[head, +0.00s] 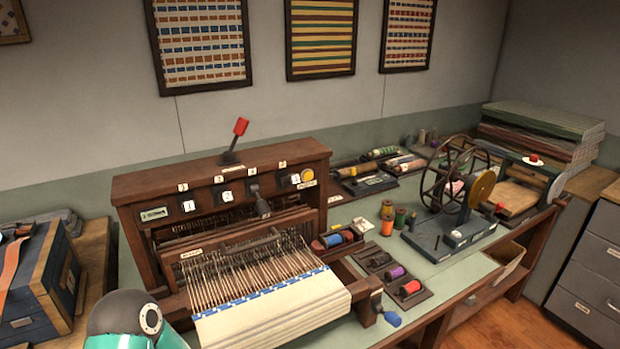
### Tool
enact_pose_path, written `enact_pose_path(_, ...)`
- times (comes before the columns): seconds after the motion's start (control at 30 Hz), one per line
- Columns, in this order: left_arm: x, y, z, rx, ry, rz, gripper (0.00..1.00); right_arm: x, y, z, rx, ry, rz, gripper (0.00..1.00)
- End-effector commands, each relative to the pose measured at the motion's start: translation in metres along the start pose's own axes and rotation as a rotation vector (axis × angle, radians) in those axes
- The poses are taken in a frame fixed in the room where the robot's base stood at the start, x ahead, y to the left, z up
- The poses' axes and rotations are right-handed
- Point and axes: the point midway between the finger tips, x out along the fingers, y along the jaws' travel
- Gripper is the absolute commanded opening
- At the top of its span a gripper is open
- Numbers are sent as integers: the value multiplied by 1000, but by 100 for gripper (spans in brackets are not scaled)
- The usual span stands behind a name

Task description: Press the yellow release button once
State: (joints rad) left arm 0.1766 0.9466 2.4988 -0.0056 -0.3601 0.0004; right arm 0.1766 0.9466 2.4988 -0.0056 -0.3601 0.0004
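A small round yellow button (296,179) sits at the right end of the front panel of the wooden loom (220,165), beside a small label (307,175). It is unobstructed in the head view. Whether it is pressed in is too small to tell. Neither of my grippers shows in the head view. Only a teal and grey link of my arm shows at the bottom left.
A red-handled lever (240,127) stands on top of the loom, and a dark lever (258,198) juts from its panel left of the button. Thread spools (387,218) and a spoked wheel device (452,185) stand on the green bench to the right.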

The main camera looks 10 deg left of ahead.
Motion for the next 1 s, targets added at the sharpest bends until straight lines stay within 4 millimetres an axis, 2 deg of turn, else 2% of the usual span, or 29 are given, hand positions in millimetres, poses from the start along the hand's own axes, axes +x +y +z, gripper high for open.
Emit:
enact_pose_path(0.03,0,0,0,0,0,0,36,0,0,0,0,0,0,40)
enact_pose_path(0.2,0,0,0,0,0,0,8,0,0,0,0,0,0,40)
enact_pose_path(0.27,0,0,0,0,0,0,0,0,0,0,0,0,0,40)
enact_pose_path(1.0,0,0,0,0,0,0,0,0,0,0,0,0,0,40)
